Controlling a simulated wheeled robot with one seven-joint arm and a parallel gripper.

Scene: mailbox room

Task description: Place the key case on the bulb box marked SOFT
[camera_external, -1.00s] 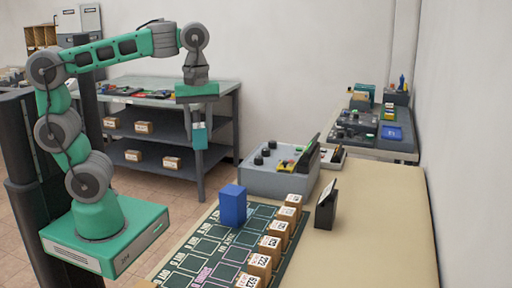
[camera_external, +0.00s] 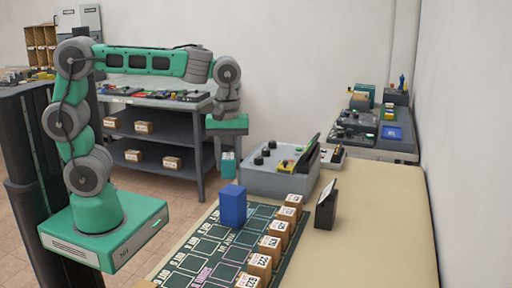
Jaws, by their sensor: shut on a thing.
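My gripper (camera_external: 228,172) hangs fingers down, left of the grey control box and above and behind the blue block. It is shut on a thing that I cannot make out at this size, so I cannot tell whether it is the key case. A row of small brown boxes with white printed labels (camera_external: 260,266) stands along the right side of a dark green mat (camera_external: 190,262). I cannot read SOFT on any label, and cannot tell which is the bulb box named. I see no key case lying on the mat.
An upright blue block (camera_external: 232,207) stands on the mat near its far end. A grey control box (camera_external: 270,182) stands behind it. A dark upright holder (camera_external: 326,207) stands right of the boxes. The beige table (camera_external: 385,225) is clear on the right. A shelf unit (camera_external: 160,125) stands behind.

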